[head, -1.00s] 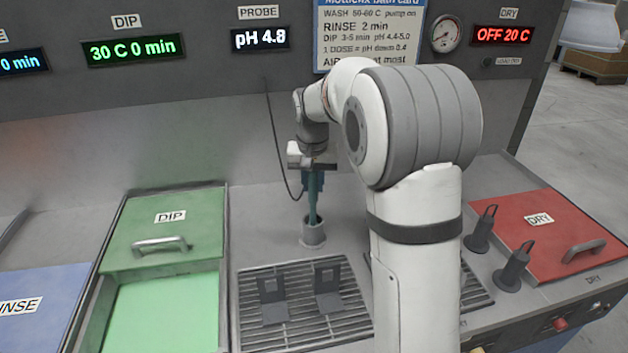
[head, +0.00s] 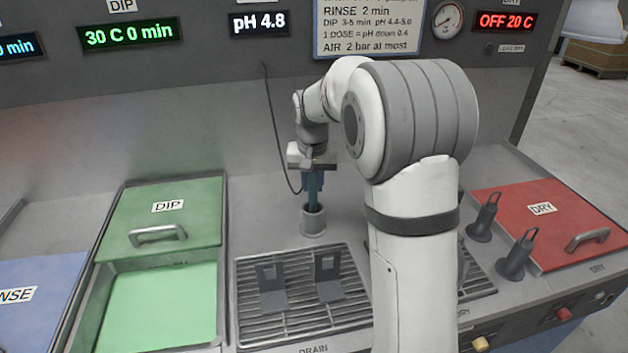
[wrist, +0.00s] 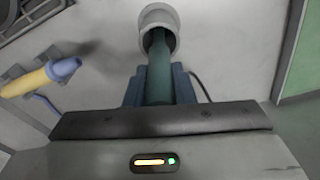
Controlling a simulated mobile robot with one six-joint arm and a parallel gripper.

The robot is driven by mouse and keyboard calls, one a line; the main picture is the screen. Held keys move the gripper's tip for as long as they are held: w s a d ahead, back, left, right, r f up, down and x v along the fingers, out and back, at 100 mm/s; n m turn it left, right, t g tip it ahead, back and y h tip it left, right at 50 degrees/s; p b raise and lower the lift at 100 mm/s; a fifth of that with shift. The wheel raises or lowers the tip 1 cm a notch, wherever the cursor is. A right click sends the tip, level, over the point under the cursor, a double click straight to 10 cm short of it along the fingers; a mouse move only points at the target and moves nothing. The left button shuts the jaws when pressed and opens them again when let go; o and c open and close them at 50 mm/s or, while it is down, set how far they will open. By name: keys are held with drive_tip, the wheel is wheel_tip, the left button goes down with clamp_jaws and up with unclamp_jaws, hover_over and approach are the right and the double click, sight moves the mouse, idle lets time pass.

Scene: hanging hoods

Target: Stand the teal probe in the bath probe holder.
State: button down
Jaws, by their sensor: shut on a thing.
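The teal probe (head: 314,192) stands upright, its lower end inside the mouth of a grey round cup-shaped holder (head: 313,222) on the deck behind the drain grate. In the wrist view the teal probe (wrist: 158,70) runs into the opening of the light grey holder (wrist: 158,18). My gripper (head: 313,180) is above the holder, its blue fingers shut on the probe's upper part. In the wrist view my gripper (wrist: 158,90) has a finger on each side of the probe. The probe's tip is hidden in the holder. No label shows whether this is the bath holder.
A dark cable (head: 276,130) hangs from the panel behind my gripper. The drain grate (head: 300,322) with two dark brackets lies in front. The green DIP bath (head: 158,300) is at left, its lid (head: 185,210) partly back. A yellow and blue tool (wrist: 40,78) lies near the probe.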

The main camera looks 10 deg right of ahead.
drive_tip(key=c, duration=1.1)
unclamp_jaws()
drive_tip(key=shift+c, duration=0.2)
drive_tip(key=r, duration=0.5)
drive_tip(key=s+r, duration=0.1)
drive_tip(key=r, duration=0.1)
drive_tip(key=shift+a+r, duration=0.1)
drive_tip(key=shift+r, duration=0.3)
drive_tip(key=s+f+n, duration=0.1)
drive_tip(key=s+f, duration=0.2)
drive_tip(key=s, duration=1.1)
drive_tip(key=s+f+n+t, duration=0.1)
drive_tip(key=s+f+n, duration=0.1)
drive_tip(key=s, duration=1.2)
drive_tip(key=shift+s+d+f, duration=0.3)
drive_tip(key=shift+s+f, duration=0.1)
drive_tip(key=shift+f, duration=0.1)
